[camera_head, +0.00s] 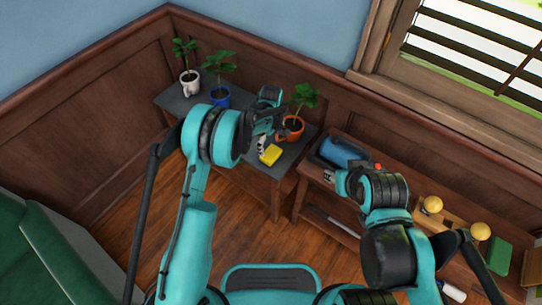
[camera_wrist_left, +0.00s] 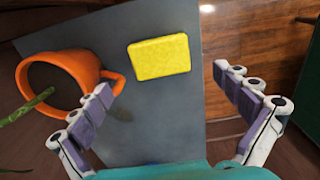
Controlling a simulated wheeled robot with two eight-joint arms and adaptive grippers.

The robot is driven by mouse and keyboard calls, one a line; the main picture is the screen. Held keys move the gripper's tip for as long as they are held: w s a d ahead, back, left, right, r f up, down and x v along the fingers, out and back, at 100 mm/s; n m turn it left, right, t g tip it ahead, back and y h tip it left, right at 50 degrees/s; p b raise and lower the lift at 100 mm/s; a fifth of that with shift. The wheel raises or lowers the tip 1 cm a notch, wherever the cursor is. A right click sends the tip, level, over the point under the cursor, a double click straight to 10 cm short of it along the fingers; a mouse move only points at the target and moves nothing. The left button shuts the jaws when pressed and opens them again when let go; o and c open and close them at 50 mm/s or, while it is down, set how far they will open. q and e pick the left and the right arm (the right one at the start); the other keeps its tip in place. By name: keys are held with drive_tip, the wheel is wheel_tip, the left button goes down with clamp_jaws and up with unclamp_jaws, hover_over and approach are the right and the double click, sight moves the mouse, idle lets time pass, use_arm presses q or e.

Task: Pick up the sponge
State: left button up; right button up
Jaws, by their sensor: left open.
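The yellow sponge (camera_head: 270,154) lies flat on the grey top of a wooden bookcase, near its right front corner. It also shows in the left wrist view (camera_wrist_left: 160,57), between and beyond the open fingers. My left gripper (camera_head: 264,142) is close beside the sponge and above the bookcase top in the head view. The left wrist view shows its fingers (camera_wrist_left: 172,110) wide apart with nothing between them, the sponge apart from both. My right gripper (camera_head: 328,175) is by the right-hand bookcase, far from the sponge; its finger opening is too small to tell.
An orange mug-like pot (camera_head: 292,128) with a plant stands right behind the sponge, near one left finger (camera_wrist_left: 75,78). A blue pot (camera_head: 220,97) and white pot (camera_head: 189,84) stand farther left. A blue appliance (camera_head: 342,152) is on the right bookcase.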

sight(271, 153)
use_arm(q)
wheel_tip(271, 153, down, 8)
drive_tip(key=b, duration=0.2)
drive_tip(key=shift+r+b, duration=0.25)
drive_tip(key=shift+b, duration=0.1)
drive_tip(key=shift+r, duration=0.1)
drive_tip(key=shift+c, duration=0.6)
drive_tip(key=c, duration=0.9)
drive_tip(key=shift+r, duration=0.1)
wheel_tip(271, 153, up, 10)
drive_tip(key=p, duration=0.4)
